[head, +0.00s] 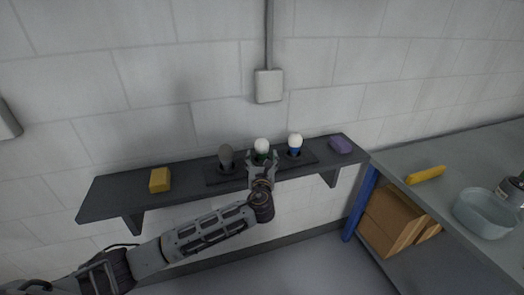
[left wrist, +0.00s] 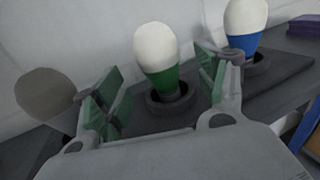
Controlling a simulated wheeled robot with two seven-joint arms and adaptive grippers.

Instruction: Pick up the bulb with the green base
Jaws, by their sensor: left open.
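The bulb with the green base (head: 261,146) stands upright in the middle holder on the wall shelf. In the left wrist view this bulb (left wrist: 158,58) has a white top and a green base set in a dark round socket. My left gripper (head: 262,161) is in front of it, and its lower part is partly hidden in the head view. In the left wrist view the left gripper (left wrist: 158,90) is open, with one green-padded finger on each side of the bulb. I cannot tell whether either finger touches it. My right gripper is not in view.
A grey bulb (head: 226,157) stands to the left and a blue-based bulb (head: 295,143) to the right, on the same dark holder. A yellow block (head: 160,180) and a purple block (head: 340,145) lie on the shelf (head: 120,193). A workbench (head: 400,160) stands at right.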

